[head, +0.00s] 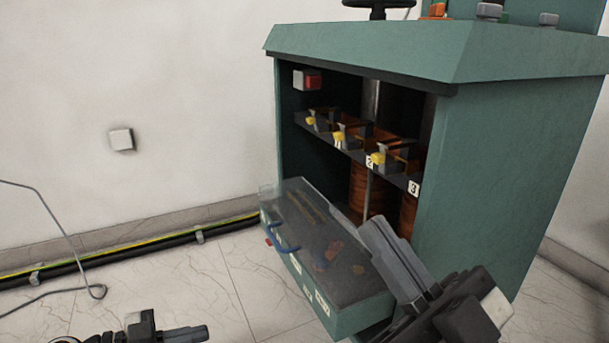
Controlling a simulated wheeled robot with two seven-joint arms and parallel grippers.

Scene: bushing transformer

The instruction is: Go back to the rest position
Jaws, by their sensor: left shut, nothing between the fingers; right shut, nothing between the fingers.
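My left gripper (200,333) is at the bottom left of the head view, low over the tiled floor. It is shut and empty, and its wrist is partly cut off by the lower edge. My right gripper (376,228) is in front of the green transformer cabinet (505,170), its grey fingers pointing up and left. It is shut and empty, and it overlaps the right end of the tilted green panel (345,322) in the picture; I cannot tell whether they touch.
The panel has a clear cover and blue handles and juts from the cabinet's open front. Inside are copper coils (364,190) and a shelf with yellow-marked clamps (378,158). Cables (150,245) run along the wall base. A thin wire (60,225) hangs at left. Floor at left is mostly clear.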

